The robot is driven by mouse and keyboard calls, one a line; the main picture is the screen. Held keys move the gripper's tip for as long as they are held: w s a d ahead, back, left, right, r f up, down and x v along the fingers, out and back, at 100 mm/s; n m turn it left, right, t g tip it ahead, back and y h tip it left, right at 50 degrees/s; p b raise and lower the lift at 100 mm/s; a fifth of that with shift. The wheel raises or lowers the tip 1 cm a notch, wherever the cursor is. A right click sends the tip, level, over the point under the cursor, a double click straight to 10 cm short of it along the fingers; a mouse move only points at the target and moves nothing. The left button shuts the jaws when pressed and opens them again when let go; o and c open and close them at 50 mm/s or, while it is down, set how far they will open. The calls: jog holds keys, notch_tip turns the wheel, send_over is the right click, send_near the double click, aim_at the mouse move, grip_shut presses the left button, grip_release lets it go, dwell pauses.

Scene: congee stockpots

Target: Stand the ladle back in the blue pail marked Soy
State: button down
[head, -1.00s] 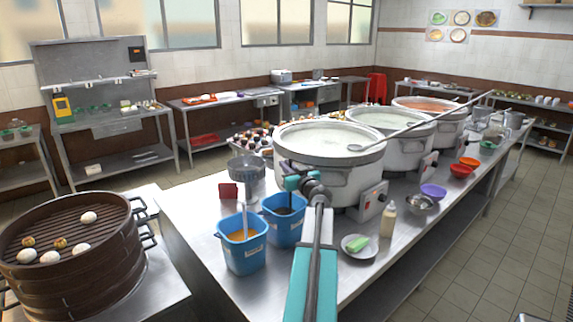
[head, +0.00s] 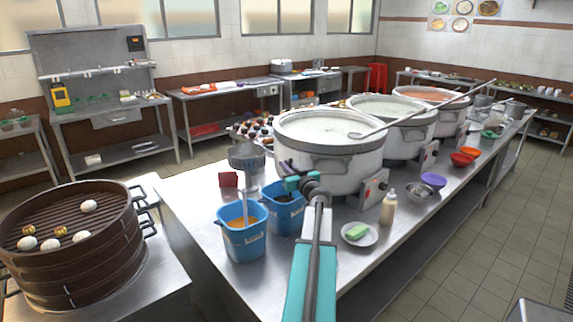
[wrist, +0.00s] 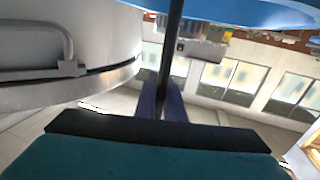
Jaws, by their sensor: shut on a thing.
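My gripper (head: 292,184) is shut on the dark, thin handle of the ladle (wrist: 174,50). In the head view it is over the rear blue pail (head: 284,217), which holds dark liquid. In the wrist view the handle runs from between the fingers toward a blue pail wall (wrist: 250,14) at the top edge. The ladle's bowl is hidden, so I cannot tell how deep it is in the pail. A second blue pail (head: 243,240), with orange liquid and a pale handle standing in it, is just left and nearer. The pail labels are too small to read.
A large white stockpot (head: 325,165) stands close behind and right of my gripper. A long ladle (head: 430,108) lies across the pots. A plate with a green block (head: 358,233) and a squeeze bottle (head: 388,209) are to the right. A bamboo steamer (head: 75,270) stands at left.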

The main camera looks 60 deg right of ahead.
jog(key=shift+f, duration=1.15)
jog(key=c, duration=1.8)
grip_release()
jog(key=shift+o, duration=0.2)
jog(key=shift+s, duration=0.1)
jog(key=b+v, duration=0.1)
jog(key=v, duration=1.2)
jog(key=shift+s+a+b, duration=0.25)
jog(key=shift+b, duration=0.1)
